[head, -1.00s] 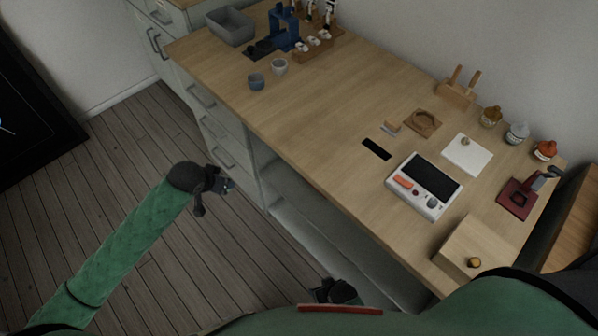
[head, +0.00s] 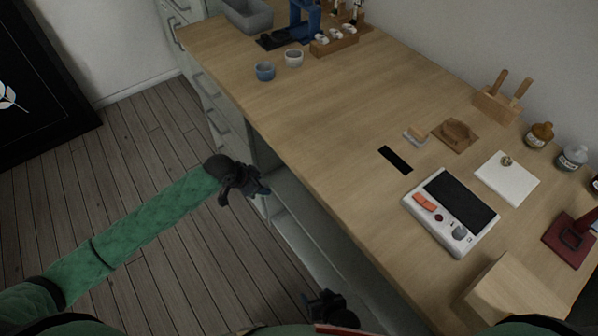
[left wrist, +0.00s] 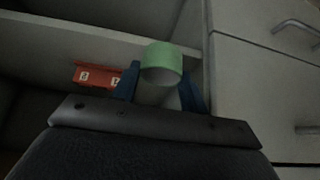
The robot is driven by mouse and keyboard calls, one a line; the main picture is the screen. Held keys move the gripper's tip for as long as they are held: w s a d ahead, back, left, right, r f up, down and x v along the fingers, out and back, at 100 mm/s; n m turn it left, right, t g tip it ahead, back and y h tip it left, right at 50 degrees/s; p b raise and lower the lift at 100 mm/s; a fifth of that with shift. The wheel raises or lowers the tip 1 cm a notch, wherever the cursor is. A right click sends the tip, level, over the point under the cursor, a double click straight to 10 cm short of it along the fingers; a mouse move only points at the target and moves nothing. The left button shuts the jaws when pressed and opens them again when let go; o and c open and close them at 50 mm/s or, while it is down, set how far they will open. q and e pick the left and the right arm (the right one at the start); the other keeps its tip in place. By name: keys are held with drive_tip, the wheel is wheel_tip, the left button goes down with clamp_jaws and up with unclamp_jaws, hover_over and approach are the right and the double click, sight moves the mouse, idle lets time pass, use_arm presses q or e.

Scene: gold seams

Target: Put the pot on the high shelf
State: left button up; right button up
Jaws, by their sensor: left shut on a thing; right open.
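My left gripper (head: 258,188) is in front of the cabinet under the counter, at the edge of its open shelf bay. In the left wrist view its blue fingers (left wrist: 160,92) are shut on a small round pot (left wrist: 162,60) with a pale green band and a greyish underside. The pot cannot be made out in the head view. A pale shelf board (left wrist: 100,34) runs across behind the pot in the left wrist view; an open bay with a shelf (head: 300,212) shows in the head view. My right gripper (head: 328,303) is open, low by the counter's front.
A red box (left wrist: 94,76) with white labels is in the bay, left of the pot. A drawer front (left wrist: 265,75) with handles is on the right. On the counter (head: 300,110) are two cups, a white device (head: 450,212), a grey bin (head: 248,16) and several jars and tools.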

use_arm(q)
drive_tip(key=w+d, duration=0.2)
drive_tip(key=d, duration=0.2)
drive_tip(key=w+d, duration=0.6)
drive_tip(key=d, duration=0.1)
drive_tip(key=shift+w+d, duration=0.25)
drive_tip(key=shift+d, duration=0.15)
drive_tip(key=shift+f, duration=1.75)
drive_tip(key=o, duration=1)
drive_tip(key=shift+f, duration=0.1)
drive_tip(key=shift+c, duration=0.2)
